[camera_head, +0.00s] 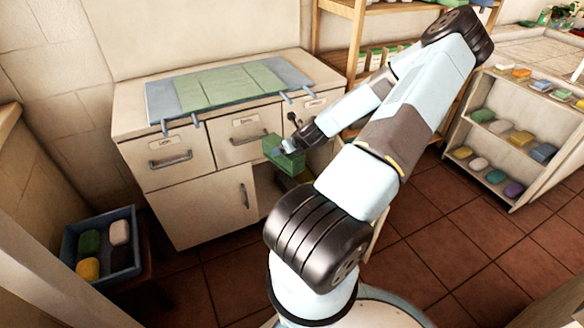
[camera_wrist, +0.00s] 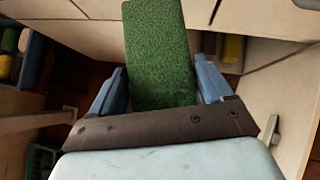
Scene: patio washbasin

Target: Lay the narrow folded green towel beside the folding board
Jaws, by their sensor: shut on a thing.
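The narrow folded green towel (camera_head: 281,152) is held in front of the cabinet, below its top edge. In the wrist view the towel (camera_wrist: 158,40) is a thick, textured strip running between the two blue fingers. My gripper (camera_wrist: 162,84) is shut on it; in the head view my gripper (camera_head: 290,147) is at the towel's right end. The folding board (camera_head: 158,104) is a grey-blue sheet on the cabinet top, with flat green panels (camera_head: 230,86) across its middle. I cannot tell whether these panels are cloth or part of the board. The towel is apart from the board.
The cabinet (camera_head: 170,130) has drawers with handles and an opening below, partly hidden by my arm. The cabinet top has narrow bare strips around the board. A blue crate (camera_head: 136,240) with soaps stands at lower left. Shelves (camera_head: 462,172) with soaps stand at right.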

